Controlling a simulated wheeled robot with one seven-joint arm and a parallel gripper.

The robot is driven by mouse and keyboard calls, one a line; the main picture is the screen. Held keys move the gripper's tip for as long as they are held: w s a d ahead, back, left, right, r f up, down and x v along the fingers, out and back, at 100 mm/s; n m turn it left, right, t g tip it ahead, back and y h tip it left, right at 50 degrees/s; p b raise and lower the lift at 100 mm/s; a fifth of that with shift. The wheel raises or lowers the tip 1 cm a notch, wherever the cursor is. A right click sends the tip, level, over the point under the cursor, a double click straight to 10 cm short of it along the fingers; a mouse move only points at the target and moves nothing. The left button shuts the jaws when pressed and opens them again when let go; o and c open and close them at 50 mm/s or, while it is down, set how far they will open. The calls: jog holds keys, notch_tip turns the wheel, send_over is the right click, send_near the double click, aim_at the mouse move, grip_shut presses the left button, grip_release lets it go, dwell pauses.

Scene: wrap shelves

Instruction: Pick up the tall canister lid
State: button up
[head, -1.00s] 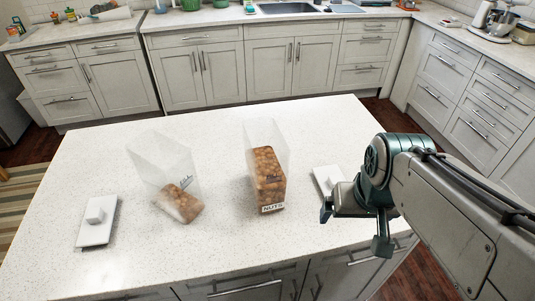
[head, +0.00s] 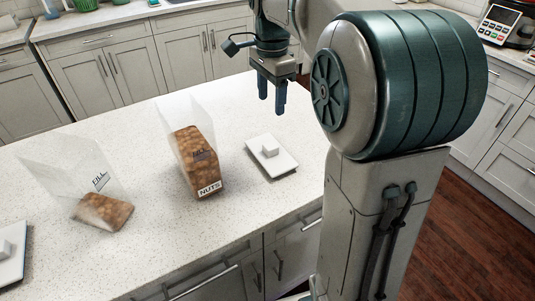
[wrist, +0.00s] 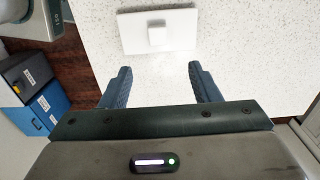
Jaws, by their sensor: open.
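A white flat lid (head: 281,165) with a small square knob (head: 270,149) lies on the counter, right of the clear canister labelled NUTS (head: 194,158). It also shows in the wrist view (wrist: 183,30), ahead of my fingertips. My gripper (head: 272,98) is open and empty, pointing down above the counter, behind and apart from this lid in the head view. In the wrist view, my two fingers (wrist: 159,70) are spread with bare counter between them. A second white lid (head: 10,270) is partly cut off at the left edge.
A second clear canister (head: 100,205) with some brown contents stands left of the NUTS canister. The speckled white island counter (head: 150,235) is clear around the right lid. A dark box and a blue box (wrist: 52,105) show at left in the wrist view.

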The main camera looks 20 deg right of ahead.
send_over(270, 145)
jog(key=f, duration=0.8)
jog(key=shift+w+d+f+b, duration=0.15)
jog(key=shift+w+f+b, duration=0.05)
jog(key=shift+b, duration=0.15)
jog(key=shift+s+f, duration=0.15)
jog(key=shift+f, duration=1.2)
jog(key=shift+s+f, duration=0.1)
jog(key=shift+f, duration=1.2)
jog(key=c, duration=1.1)
